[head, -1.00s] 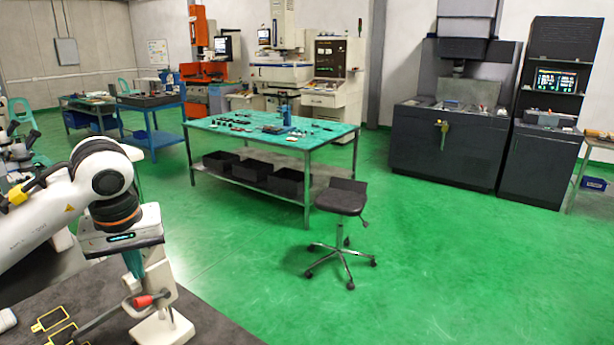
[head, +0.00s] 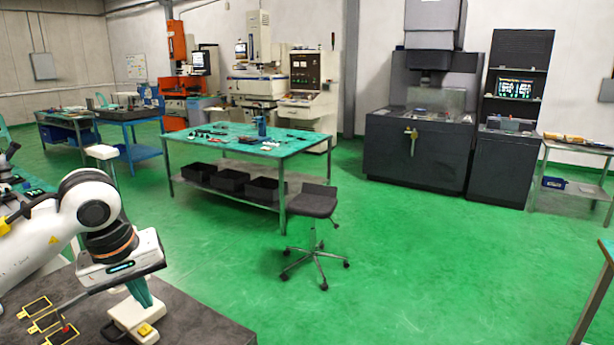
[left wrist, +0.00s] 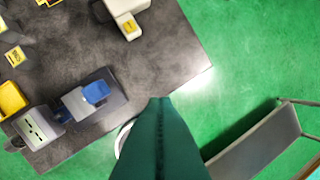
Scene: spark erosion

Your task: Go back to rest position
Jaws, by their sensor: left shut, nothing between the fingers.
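My left gripper (head: 142,292) has teal fingers and hangs from my white arm at the lower left of the head view. Its fingers are shut together with nothing between them. In the left wrist view the teal fingers (left wrist: 160,102) point past the edge of a dark bench top (left wrist: 180,50). In the head view the gripper is over the same dark bench (head: 195,318), close to a white device with a yellow button (head: 138,316). I cannot tell the gap between them. My right gripper is in neither view.
A black stool (head: 314,204) stands on the open green floor before a teal-topped table (head: 240,141). A blue part on a dark base (left wrist: 95,92) lies near the bench edge. A grey slab (left wrist: 258,147) shows at lower right. Machines line the back wall.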

